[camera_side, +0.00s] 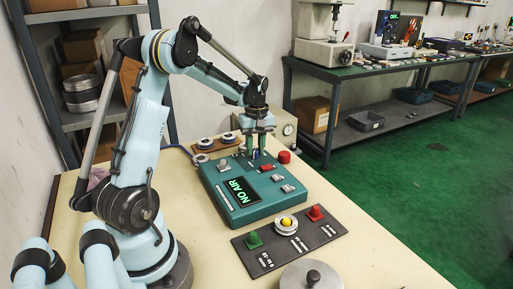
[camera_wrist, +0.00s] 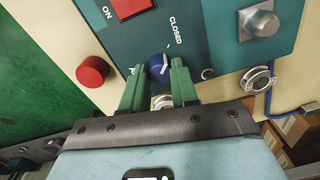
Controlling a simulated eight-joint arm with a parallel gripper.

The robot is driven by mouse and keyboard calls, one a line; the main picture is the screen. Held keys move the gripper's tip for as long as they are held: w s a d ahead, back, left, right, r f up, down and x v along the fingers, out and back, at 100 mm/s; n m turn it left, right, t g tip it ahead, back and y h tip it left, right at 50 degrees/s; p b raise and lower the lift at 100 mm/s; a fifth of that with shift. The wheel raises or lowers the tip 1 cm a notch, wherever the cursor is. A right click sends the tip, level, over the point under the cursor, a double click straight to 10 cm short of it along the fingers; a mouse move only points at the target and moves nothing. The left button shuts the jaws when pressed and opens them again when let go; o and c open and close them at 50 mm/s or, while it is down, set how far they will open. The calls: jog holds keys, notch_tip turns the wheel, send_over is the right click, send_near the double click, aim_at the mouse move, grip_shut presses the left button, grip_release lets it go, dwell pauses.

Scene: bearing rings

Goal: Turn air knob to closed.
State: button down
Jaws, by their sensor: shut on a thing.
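The air knob (camera_wrist: 158,66) is a round blue knob with a white pointer line on the teal control box (camera_side: 218,196). In the wrist view the word CLOSED is printed above it, with the pointer line towards the upper right, on the side of that word. My gripper (camera_wrist: 161,70) has its two green fingers on either side of the knob, shut on it. In the side view my gripper (camera_side: 259,156) reaches down to the far edge of the box, and its fingers mostly hide the knob. The box's display (camera_side: 241,193) reads NO AIR in green.
A red round button (camera_side: 284,157) stands close beside my gripper. A grey square knob (camera_side: 224,165) and a red square button (camera_side: 266,168) are on the box. A dark plate (camera_side: 289,241) with colored parts lies in front. Rings (camera_side: 205,142) sit behind on a brown board.

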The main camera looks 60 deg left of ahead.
aim_at(257, 150)
jog(key=c, duration=0.9)
grip_release()
jog(key=shift+o, duration=0.2)
jog(key=shift+r, duration=0.1)
notch_tip(257, 150, up, 12)
jog(key=shift+w, duration=0.2)
jog(key=s+d+r+m+t+y, duration=0.1)
jog(key=s+d+m+t, duration=0.15)
jog(key=d+m, duration=0.8)
jog(key=s+d+f+m+t, duration=0.2)
jog(key=d, duration=0.5)
jog(key=s+d+f+m+t+h, duration=0.1)
jog(key=s+d+f+m+t, duration=0.1)
jog(key=d, duration=0.6)
jog(key=shift+s+m+t, duration=0.55)
jog(key=shift+s+m, duration=0.1)
jog(key=shift+s, duration=0.15)
